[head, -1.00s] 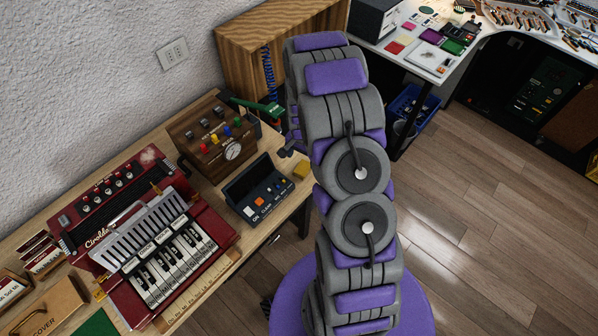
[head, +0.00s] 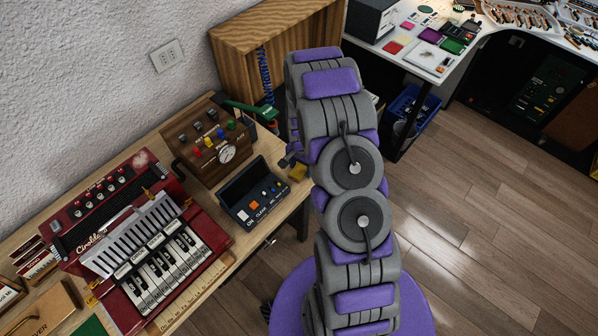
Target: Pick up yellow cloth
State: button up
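A small yellow piece (head: 298,172), which looks like the yellow cloth, lies at the right end of the wooden bench beside the dark control box. Its right side is partly covered by my arm. My gripper (head: 289,160) shows only as a small dark part at the left edge of my arm, just above and left of the yellow piece. Its fingers are mostly hidden, so I cannot tell whether they are open or touch the cloth.
The dark control box (head: 254,194) with buttons stands just left of the cloth. A wooden box with knobs (head: 208,146) and a red accordion-like keyboard (head: 140,240) stand further left. A wooden cabinet (head: 232,70) stands behind. Bare floor (head: 455,200) lies right of the bench.

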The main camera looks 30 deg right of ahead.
aim_at(301, 168)
jog(key=shift+d, duration=0.15)
jog(key=shift+c, duration=1.4)
jog(key=shift+a+r, duration=0.1)
jog(key=shift+a, duration=0.6)
jog(key=c, duration=0.4)
jog(key=shift+d+r, duration=0.25)
jog(key=shift+d, duration=0.1)
jog(key=shift+c, duration=0.2)
jog(key=shift+d+r, duration=0.15)
jog(key=shift+r, duration=0.15)
notch_tip(301, 168, up, 2)
jog(key=shift+r+p, duration=0.2)
jog(key=shift+p, duration=0.35)
jog(key=s+r+p, duration=0.1)
jog(key=s+p, duration=0.1)
jog(key=s, duration=1.2)
jog(key=shift+s+r, duration=0.15)
jog(key=shift+s, duration=0.9)
